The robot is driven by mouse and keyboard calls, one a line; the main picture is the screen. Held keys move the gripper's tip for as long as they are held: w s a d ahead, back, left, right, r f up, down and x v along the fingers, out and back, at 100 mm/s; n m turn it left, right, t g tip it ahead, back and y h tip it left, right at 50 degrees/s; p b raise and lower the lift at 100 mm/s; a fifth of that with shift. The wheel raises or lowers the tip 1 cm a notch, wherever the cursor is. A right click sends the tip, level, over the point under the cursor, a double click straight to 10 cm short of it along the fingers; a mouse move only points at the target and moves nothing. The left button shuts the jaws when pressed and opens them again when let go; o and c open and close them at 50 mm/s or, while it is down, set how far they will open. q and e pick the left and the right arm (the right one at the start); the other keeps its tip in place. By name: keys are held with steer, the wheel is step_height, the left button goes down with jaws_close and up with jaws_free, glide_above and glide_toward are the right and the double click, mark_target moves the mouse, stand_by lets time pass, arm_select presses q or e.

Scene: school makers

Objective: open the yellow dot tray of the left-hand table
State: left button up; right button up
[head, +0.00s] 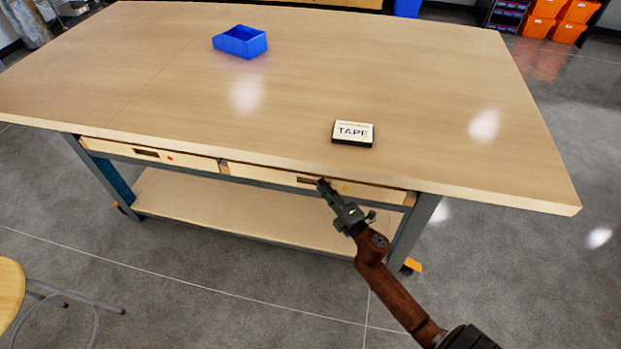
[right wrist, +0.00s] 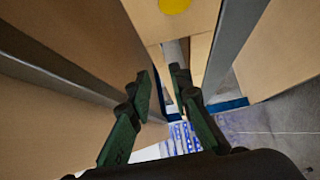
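The yellow dot tray (head: 375,192) is the right one of two shallow wooden trays under the table top in the head view. Its yellow dot (head: 345,188) is right of a dark handle slot (head: 306,180). The tray front looks about flush with the table frame. The dot (right wrist: 174,5) also shows at the top of the right wrist view. My right gripper (head: 322,184) is at the tray front, between slot and dot. In the right wrist view its fingers (right wrist: 160,74) are apart with nothing visibly held; contact with the tray is unclear. My left gripper is out of view.
The wooden table (head: 200,100) carries a blue bin (head: 240,42) and a TAPE box (head: 352,133). A red dot tray (head: 150,156) is at left. A lower shelf (head: 230,208) lies below. A stool (head: 10,290) stands at lower left. The floor in front is otherwise clear.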

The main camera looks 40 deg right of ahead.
mark_target(315, 178)
steer(key=w, duration=0.2)
steer(key=w+b, duration=0.1)
steer(key=w, duration=0.2)
steer(key=shift+w+d+f, duration=0.15)
steer(key=shift+w+d, duration=0.05)
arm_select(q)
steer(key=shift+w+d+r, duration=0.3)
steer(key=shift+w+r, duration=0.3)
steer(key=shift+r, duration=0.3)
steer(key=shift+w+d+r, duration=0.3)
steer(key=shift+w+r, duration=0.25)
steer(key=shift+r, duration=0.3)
arm_select(e)
steer(key=shift+w, duration=0.6)
steer(key=shift+c, duration=0.5)
jaws_close()
